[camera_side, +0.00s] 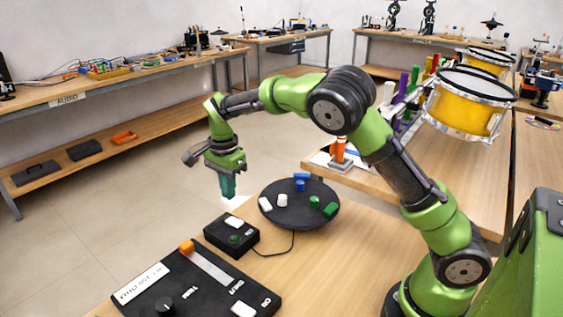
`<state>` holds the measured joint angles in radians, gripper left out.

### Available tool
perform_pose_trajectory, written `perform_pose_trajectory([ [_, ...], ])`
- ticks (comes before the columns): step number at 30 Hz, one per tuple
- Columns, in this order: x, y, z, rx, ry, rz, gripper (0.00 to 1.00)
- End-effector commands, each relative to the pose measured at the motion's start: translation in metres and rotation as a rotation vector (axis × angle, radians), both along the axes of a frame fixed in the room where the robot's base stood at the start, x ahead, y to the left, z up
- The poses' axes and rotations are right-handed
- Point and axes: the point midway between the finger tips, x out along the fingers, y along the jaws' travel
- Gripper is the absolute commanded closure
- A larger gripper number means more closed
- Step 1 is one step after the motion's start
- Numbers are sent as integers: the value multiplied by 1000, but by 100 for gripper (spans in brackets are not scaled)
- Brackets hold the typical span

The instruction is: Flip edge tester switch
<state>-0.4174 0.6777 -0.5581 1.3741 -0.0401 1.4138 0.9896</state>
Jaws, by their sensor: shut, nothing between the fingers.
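My gripper (228,190), with teal fingers, points down and is shut and empty. It hangs above and beyond the small black box (245,240), apart from it. This box has a white piece and a green round part on top, and a cable runs from it. A larger black panel (215,290) at the front carries a white label plate (142,283), an orange block (187,246) at one end of a pale strip, a dark knob (165,306) and a white piece (243,309). I cannot tell which of these is the edge tester switch; the lettering is unreadable.
A round black disc (325,219) with white, blue and green pieces lies right of the small box. An orange-and-white object (340,153) stands behind it. Bare tabletop lies in front of the disc.

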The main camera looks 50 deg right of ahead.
Motion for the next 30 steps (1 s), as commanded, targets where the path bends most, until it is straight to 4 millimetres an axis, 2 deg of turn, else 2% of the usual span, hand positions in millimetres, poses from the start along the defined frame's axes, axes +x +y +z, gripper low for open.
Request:
perform_pose_trajectory([
  [1, 3, 0, 14, 1, -6, 0, 100],
  [6, 7, -1, 46, 0, -4, -1, 100],
  [12, 9, 0, 66, 1, -2, 0, 100],
  [24, 9, 0, 69, 0, 1, 1, 100],
  [27, 11, -2, 69, -7, -10, 46, 100],
  [29, 12, -5, 63, -18, -14, 109, 100],
  [30, 8, -7, 53, -18, -6, 169, 100],
])
